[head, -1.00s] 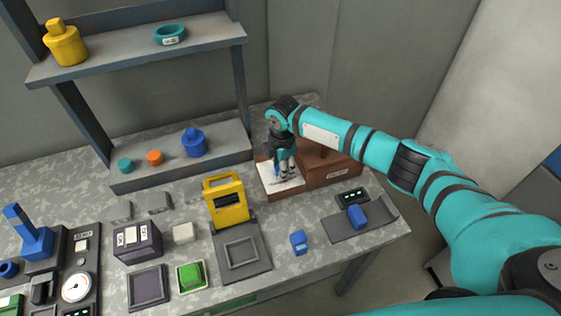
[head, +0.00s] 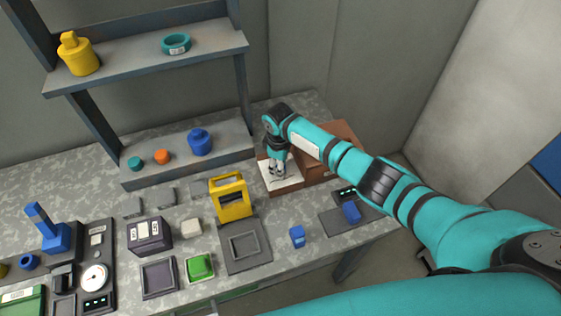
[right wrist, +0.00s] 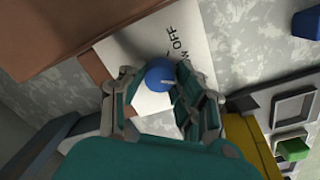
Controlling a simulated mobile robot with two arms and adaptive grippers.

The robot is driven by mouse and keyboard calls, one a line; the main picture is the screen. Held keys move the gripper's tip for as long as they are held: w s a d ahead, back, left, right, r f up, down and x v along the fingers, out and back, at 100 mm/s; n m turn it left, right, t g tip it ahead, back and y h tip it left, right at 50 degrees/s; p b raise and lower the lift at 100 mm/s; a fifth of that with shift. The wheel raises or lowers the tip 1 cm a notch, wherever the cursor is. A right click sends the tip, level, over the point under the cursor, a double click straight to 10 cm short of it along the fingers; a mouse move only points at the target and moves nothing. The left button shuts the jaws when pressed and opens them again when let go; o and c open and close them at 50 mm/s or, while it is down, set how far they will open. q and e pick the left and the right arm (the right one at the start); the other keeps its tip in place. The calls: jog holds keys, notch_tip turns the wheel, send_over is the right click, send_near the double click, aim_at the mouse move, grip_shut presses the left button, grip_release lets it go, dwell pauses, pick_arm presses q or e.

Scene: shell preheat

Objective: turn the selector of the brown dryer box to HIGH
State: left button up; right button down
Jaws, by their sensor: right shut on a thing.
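The brown dryer box (head: 345,132) stands at the back right of the bench, partly behind my right arm. Its white panel (head: 268,182) also shows in the right wrist view (right wrist: 207,30), with OFF printed on it and another label partly covered. The selector is a round blue knob (right wrist: 159,72) with a short white mark that points right in that view. My right gripper (right wrist: 155,78) is shut on the knob, one finger on each side; in the head view it reaches down to the panel (head: 277,171). My left gripper is not in view.
A yellow frame-like stand (head: 231,197) is left of the box. A blue block (head: 297,236) and a dark mat (head: 336,224) with another blue piece are in front. A shelf (head: 150,62) with a yellow bottle rises at the back left.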

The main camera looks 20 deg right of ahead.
jog(key=shift+r+m+p, duration=0.1)
jog(key=shift+m+p, duration=0.45)
jog(key=shift+m, duration=0.95)
jog(key=c, duration=1)
grip_release()
jog(key=shift+o, duration=0.2)
notch_tip(320, 180, up, 12)
jog(key=shift+s+a, duration=0.15)
jog(key=shift+a, duration=0.1)
jog(key=shift+s, duration=0.1)
